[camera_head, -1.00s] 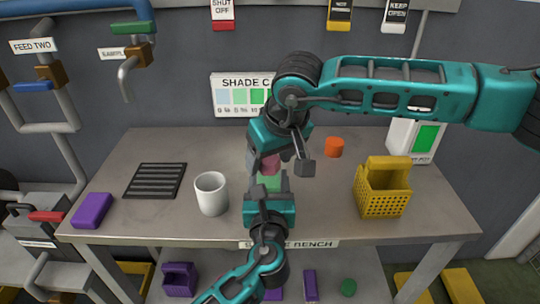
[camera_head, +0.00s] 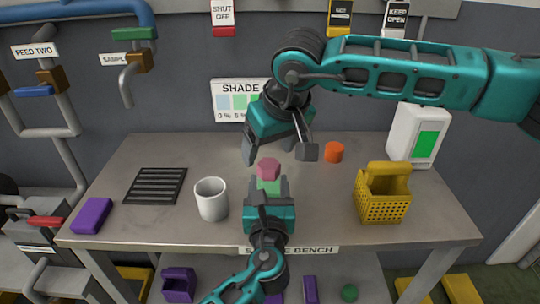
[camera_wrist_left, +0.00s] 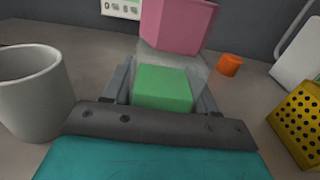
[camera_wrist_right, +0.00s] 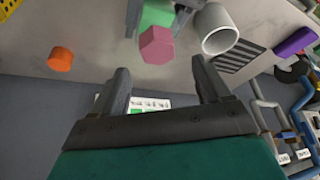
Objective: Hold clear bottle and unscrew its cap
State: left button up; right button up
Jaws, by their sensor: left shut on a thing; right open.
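The clear bottle (camera_wrist_left: 190,65) with green contents (camera_wrist_left: 163,88) stands upright on the bench. My left gripper (camera_head: 267,183) is shut around its body from the front. The pink faceted cap (camera_head: 268,167) sits on top of the bottle, and it shows large in the left wrist view (camera_wrist_left: 178,22). Whether its thread is loose I cannot tell. My right gripper (camera_head: 278,155) is open and empty just above and behind the cap, fingers apart. In the right wrist view the cap (camera_wrist_right: 156,45) lies beyond the fingertips, with nothing between the fingers.
A white mug (camera_head: 211,199) stands left of the bottle, near my left gripper. A black slatted mat (camera_head: 155,186) and purple block (camera_head: 91,215) lie farther left. An orange cylinder (camera_head: 333,152), yellow basket (camera_head: 382,205) and white box with green panel (camera_head: 407,133) stand right.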

aim_at(268, 164)
jog(key=shift+r, duration=0.15)
jog(key=shift+m+h, duration=0.3)
jog(key=shift+m, duration=0.6)
jog(key=m, duration=0.2)
jog(key=m+h, duration=0.1)
jog(key=m, duration=0.1)
jog(key=shift+a+t+h, duration=0.15)
jog(key=shift+t+h, duration=0.15)
jog(key=m+h, duration=0.1)
jog(key=m, duration=0.2)
jog(key=m+h, duration=0.1)
jog(key=m, duration=0.2)
jog(key=shift+a, duration=0.1)
jog(key=shift+g, duration=0.4)
jog(key=shift+f, duration=2.05)
jog(key=shift+c, duration=0.2)
